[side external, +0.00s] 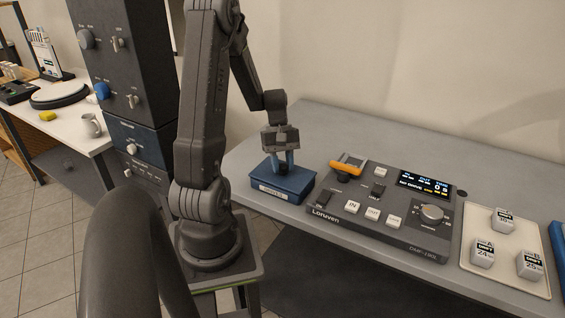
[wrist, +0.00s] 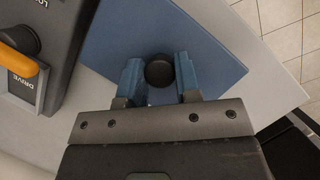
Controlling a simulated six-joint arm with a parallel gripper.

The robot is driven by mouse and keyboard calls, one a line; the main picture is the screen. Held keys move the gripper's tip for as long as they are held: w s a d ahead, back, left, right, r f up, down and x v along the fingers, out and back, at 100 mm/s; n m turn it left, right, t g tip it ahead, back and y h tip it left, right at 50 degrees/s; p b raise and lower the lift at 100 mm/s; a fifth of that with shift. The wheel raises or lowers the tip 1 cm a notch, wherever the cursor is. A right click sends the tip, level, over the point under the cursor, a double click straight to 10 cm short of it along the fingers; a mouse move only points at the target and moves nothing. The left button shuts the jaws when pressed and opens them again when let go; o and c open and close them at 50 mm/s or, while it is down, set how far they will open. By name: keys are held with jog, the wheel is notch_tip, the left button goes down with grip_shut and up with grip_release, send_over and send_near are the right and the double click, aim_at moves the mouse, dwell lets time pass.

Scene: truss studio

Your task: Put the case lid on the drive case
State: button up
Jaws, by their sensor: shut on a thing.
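The drive case (side external: 299,194) is a blue box with a pale label, on the grey bench just left of the control panel. The blue case lid (side external: 302,178) lies flat over the top of the case, with no clear gap that I can make out. In the wrist view the lid (wrist: 115,39) shows as a flat blue plate with a round black knob (wrist: 159,72). My gripper (side external: 284,167) points down over the case, its blue fingers on either side of the knob, shut on it. The wrist view also shows the gripper (wrist: 159,78). The lid hides the case's inside.
A grey control panel (side external: 392,235) with an orange-handled lever (side external: 347,167) stands close to the right of the case. A cream tray (side external: 519,269) with small white blocks is farther right. The bench behind the case and panel is clear.

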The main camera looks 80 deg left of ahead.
jog(key=shift+f, duration=0.3)
jog(key=o, duration=0.7)
jog(key=shift+r, duration=0.15)
jog(key=shift+v, duration=5.4)
jog(key=w+d+r+m+y, duration=0.1)
jog(key=w+d+r+m, duration=0.15)
jog(key=d, duration=0.35)
jog(key=w+d+r+m+t+y, duration=0.1)
jog(key=d+r+m+y, duration=0.1)
jog(key=d+m, duration=0.25)
jog(key=w+d+r+m+y, duration=0.1)
jog(key=d+r+m, duration=0.1)
jog(key=d, duration=0.4)
jog(key=s+d+m+t, duration=0.1)
jog(key=d+m, duration=0.2)
jog(key=d, duration=0.1)
jog(key=s+d+r+m+t, duration=0.1)
jog(key=s+d+m+t, duration=0.1)
jog(key=d, duration=0.3)
jog(key=s+d+r+m+t, duration=0.1)
jog(key=s+d+m, duration=0.1)
jog(key=d+m, duration=0.2)
jog(key=shift+s+d+t, duration=0.1)
jog(key=shift+d+t, duration=0.15)
jog(key=shift+t, duration=0.05)
